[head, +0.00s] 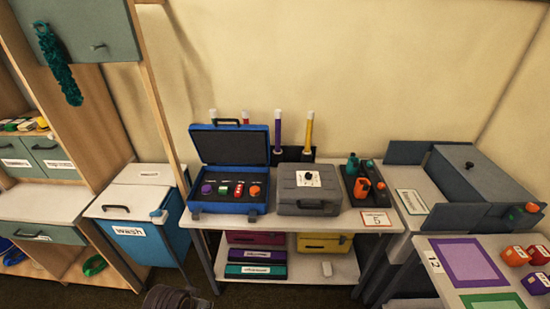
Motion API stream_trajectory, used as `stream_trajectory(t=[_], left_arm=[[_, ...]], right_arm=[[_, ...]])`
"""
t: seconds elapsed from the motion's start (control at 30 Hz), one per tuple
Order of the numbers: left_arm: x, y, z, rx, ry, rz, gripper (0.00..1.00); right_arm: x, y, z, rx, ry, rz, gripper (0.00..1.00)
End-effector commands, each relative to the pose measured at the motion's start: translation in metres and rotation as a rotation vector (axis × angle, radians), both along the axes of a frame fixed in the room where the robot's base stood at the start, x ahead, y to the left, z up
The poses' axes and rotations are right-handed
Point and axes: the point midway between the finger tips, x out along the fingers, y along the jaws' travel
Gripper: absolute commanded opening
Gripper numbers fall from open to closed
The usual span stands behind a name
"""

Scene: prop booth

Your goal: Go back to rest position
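Neither of my grippers can be made out in the head view. A dark ribbed shape (170,298) is cut off by the bottom edge, and I cannot tell what it is. The white table (235,222) stands in front of me. On it an open blue case (230,206) holds several small coloured items. A closed grey case (306,191) stands beside it, with a dark knob-like thing on its lid. A dark tray (352,190) with orange and green pieces is to the right of the grey case.
A blue bin labelled wash (148,244) and a wooden shelf unit (95,140) stand at the left. A nearer table (443,282) at the lower right carries a purple mat (466,261) and small orange and purple blocks.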

Motion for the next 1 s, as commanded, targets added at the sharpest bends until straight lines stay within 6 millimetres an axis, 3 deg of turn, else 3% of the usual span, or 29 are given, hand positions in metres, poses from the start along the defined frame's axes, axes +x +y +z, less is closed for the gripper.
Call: stream_trajectory(t=[0.57, 1.0], left_arm=[[-0.001, -0.002, -0.146, 0.003, 0.050, -0.007, 0.33], [-0.032, 0.002, -0.252, 0.006, 0.088, -0.014, 0.33]], right_arm=[[0.000, 0.000, 0.000, 0.000, 0.000, 0.000, 0.00], [0.000, 0.001, 0.000, 0.001, 0.000, 0.000, 0.00]])
